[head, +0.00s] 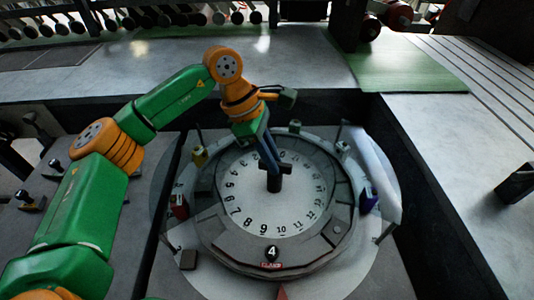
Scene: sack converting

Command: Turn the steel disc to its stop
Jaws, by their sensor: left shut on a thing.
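The steel disc (240,221) lies flat in the middle of the head view, a pale round dial with numbers around its edge. A dark upright handle (274,183) stands at its centre. My left gripper (273,165) reaches down from above and is shut on this handle; the fingertips partly hide its top. A grey segmented ring (225,249) surrounds the disc. My right gripper is not in view.
Dark pit walls frame the dial. A green mat (411,68) lies beyond. Levers (27,201) stand at left.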

